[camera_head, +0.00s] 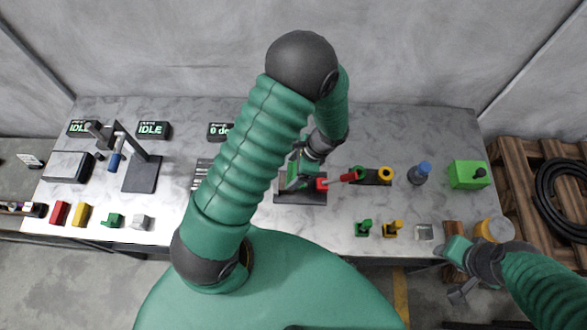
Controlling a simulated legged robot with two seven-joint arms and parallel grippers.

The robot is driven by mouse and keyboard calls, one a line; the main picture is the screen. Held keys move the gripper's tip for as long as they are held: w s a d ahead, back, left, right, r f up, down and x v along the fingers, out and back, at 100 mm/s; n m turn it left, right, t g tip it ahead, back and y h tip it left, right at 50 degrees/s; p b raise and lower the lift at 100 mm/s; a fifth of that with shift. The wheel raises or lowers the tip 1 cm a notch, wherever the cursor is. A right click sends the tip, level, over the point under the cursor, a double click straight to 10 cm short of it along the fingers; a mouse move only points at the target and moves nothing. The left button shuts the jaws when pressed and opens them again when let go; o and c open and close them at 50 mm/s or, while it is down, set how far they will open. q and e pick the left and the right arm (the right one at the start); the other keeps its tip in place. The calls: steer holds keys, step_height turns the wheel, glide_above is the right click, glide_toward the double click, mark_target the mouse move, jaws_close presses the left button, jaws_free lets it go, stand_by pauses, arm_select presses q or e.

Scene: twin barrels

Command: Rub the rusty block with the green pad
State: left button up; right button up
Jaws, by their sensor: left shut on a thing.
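A brown block (453,232), which looks like the rusty block, lies near the front right of the table. A small green piece (456,248), possibly the green pad, shows at its near side by my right gripper (466,254). Whether that piece touches the block or sits between the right fingers I cannot tell. My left gripper (316,152) reaches down at the middle of the table, shut on part of a green clamp (299,174) with a dark base and red handle. Its fingertips are partly hidden by my arm.
An orange-yellow round container (495,229) stands close to my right wrist. Small green and yellow pieces and a grey square (424,232) lie left of the block. A pallet with a black coil (567,195) is at right.

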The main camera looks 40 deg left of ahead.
arm_select(q)
step_height(320, 180, up, 2)
steer(key=shift+r+p, duration=0.1)
steer(key=shift+p, duration=0.55)
steer(key=shift+r+p, duration=0.95)
steer(key=shift+r, duration=0.05)
